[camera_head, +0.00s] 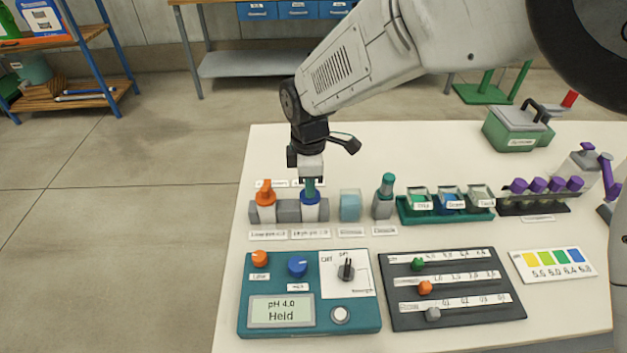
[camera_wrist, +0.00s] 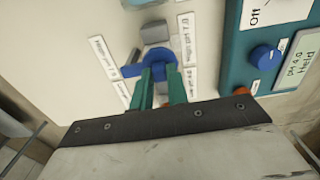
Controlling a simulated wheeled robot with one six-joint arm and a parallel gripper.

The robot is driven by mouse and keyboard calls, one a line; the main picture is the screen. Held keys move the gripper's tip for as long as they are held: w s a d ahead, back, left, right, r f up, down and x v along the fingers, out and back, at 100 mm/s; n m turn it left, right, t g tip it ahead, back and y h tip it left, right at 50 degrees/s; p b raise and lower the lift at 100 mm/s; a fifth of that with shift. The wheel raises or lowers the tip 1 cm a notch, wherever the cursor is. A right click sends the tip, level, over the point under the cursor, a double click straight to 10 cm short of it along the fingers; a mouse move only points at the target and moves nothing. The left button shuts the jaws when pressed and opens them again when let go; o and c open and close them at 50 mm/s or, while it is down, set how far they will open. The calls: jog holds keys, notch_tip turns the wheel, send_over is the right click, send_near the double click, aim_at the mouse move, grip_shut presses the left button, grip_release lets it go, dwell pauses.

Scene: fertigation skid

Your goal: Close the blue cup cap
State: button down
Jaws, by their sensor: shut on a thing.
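The blue cup (camera_head: 310,212) has a white body and a blue top, and stands in a grey block at the left of the white table. Its blue cap (camera_wrist: 158,57) shows in the wrist view, with a blue tab sticking out to the left. My gripper (camera_head: 309,196) points straight down over the blue cup. In the wrist view, its two teal fingers (camera_wrist: 161,74) are close together, shut on the blue cap. The fingers hide part of the cap, so I cannot tell whether it is fully seated.
An orange-capped cup (camera_head: 265,206) stands close on the left in the same block. A clear light-blue cup (camera_head: 350,206) and a teal-topped bottle (camera_head: 384,200) stand to the right. A teal meter (camera_head: 312,300) reading "pH 4.0 Held" and a dark slider panel (camera_head: 460,300) lie in front.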

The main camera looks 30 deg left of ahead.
jog(key=c, duration=1.4)
grip_release()
jog(key=shift+o, duration=0.2)
notch_tip(320, 180, up, 8)
jog(key=shift+f, duration=0.1)
